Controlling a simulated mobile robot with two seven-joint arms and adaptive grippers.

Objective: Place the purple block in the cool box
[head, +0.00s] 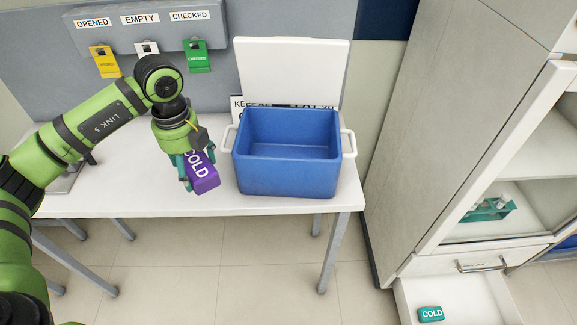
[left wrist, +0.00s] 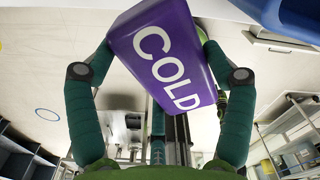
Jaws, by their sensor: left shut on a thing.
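The purple block (head: 203,178) with white "COLD" lettering is held in my left gripper (head: 184,170). In the left wrist view the purple block (left wrist: 168,55) sits tilted between the two teal fingers of my left gripper (left wrist: 158,60), which is shut on it. In the head view the block is over the front part of the table, just left of the cool box. The cool box (head: 287,180) is blue with white side handles. It stands on the table with its white lid (head: 290,65) raised behind it, and its visible inside looks empty. My right gripper is not in view.
The white table (head: 130,203) carries the box. Yellow, white and green tags (head: 196,56) hang under labels at the back. A grey cabinet (head: 455,130) stands at right, with an open lower drawer (head: 460,300) holding a teal "COLD" block (head: 431,314).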

